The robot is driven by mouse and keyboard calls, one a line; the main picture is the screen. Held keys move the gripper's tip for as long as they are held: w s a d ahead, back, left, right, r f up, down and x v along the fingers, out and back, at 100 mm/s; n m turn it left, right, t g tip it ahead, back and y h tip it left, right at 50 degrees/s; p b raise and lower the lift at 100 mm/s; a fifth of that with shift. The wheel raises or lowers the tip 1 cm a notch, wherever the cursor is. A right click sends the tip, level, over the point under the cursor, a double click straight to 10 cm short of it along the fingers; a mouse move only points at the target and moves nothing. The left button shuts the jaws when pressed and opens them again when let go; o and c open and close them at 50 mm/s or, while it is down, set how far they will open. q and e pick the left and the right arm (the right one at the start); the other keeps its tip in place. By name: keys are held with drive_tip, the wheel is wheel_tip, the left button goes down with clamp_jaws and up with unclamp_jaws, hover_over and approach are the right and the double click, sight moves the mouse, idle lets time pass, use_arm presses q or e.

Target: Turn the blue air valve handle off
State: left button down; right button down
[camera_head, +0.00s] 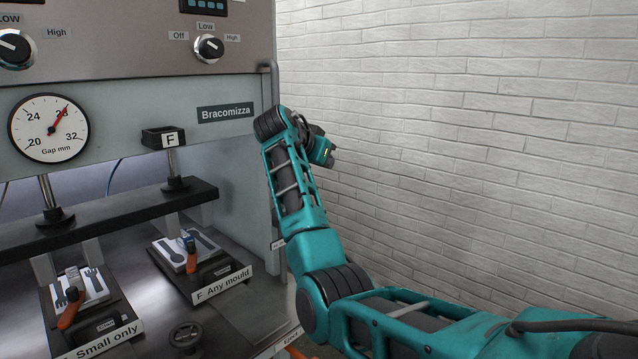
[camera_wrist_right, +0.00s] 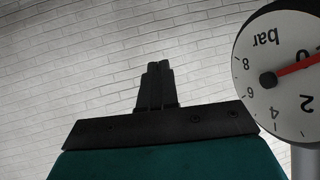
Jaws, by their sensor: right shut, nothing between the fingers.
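I do not see the blue air valve handle in either view. My right arm reaches up past the right side of the press (camera_head: 235,170), and its wrist end bends toward the white brick wall. In the right wrist view my right gripper (camera_wrist_right: 158,68) shows from behind, with its dark fingers together and nothing between them. A round white pressure gauge (camera_wrist_right: 285,100) marked "bar" stands to the right of the fingers, upside down in that view, with its red needle near 0. The gauge does not show in the head view. My left gripper is out of sight.
The press front carries a gap gauge (camera_head: 48,128), knobs (camera_head: 208,48) and two mould stations with orange handles (camera_head: 191,257). A grey pipe (camera_head: 272,85) runs down the press's right edge. The white brick wall (camera_head: 470,120) stands behind; the space right of my forearm looks clear.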

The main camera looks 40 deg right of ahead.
drive_tip(key=shift+s+r, duration=0.15)
drive_tip(key=shift+r, duration=0.6)
drive_tip(key=shift+s+r, duration=0.1)
drive_tip(key=shift+r, duration=0.6)
drive_tip(key=s+a+f+n+t+y, duration=0.1)
drive_tip(key=s+a+f+n, duration=0.15)
drive_tip(key=f, duration=0.55)
drive_tip(key=s+a+f+n+y, duration=0.1)
drive_tip(key=a+f+n, duration=0.25)
drive_tip(key=f, duration=0.45)
drive_tip(key=s+a+f+n+y, duration=0.2)
drive_tip(key=s+a+f+n, duration=0.1)
drive_tip(key=s+a+f, duration=0.4)
drive_tip(key=s+a+f+n+y, duration=0.25)
drive_tip(key=s+a+f, duration=0.25)
drive_tip(key=f, duration=0.4)
drive_tip(key=s+a+f+n+g+y, duration=0.1)
drive_tip(key=s+a+f+n+y, duration=0.15)
drive_tip(key=s+a, duration=0.55)
drive_tip(key=s+a+f+n+y, duration=0.2)
drive_tip(key=s+a+n+y, duration=0.15)
drive_tip(key=s, duration=0.85)
drive_tip(key=w+a+f+t, duration=0.4)
drive_tip(key=w+f+t, duration=0.3)
drive_tip(key=f, duration=0.1)
drive_tip(key=shift+w+f+n+y, duration=0.25)
drive_tip(key=shift+f+n+y, duration=0.15)
drive_tip(key=shift+n+y, duration=0.05)
